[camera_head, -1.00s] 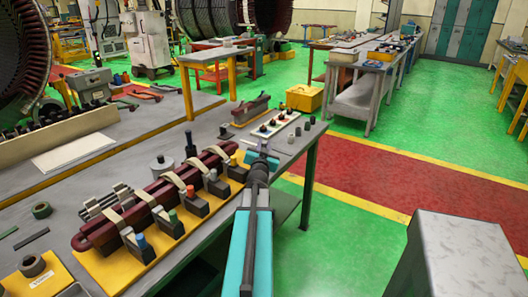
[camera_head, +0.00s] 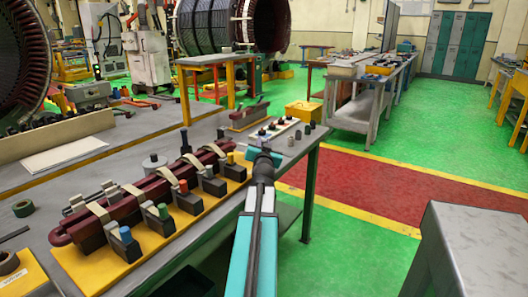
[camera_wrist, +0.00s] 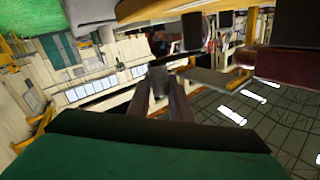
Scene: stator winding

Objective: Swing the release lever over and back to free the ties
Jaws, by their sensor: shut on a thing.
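The winding fixture is a yellow base (camera_head: 100,273) on the bench at the left of the head view. It carries a dark red coil bar (camera_head: 122,207) with several pale ties (camera_head: 132,193) around it. My gripper (camera_head: 265,154) is just right of the fixture's far end. In the wrist view the fingers (camera_wrist: 160,82) are close together, near a thin dark rod (camera_wrist: 150,65) that seems to be the release lever. Their exact contact is hard to see.
A white tray with dark pegs (camera_head: 272,132) lies beyond my gripper. A dark red part (camera_head: 248,114) stands behind it. Green floor and a red walkway (camera_head: 420,190) lie clear beyond the bench.

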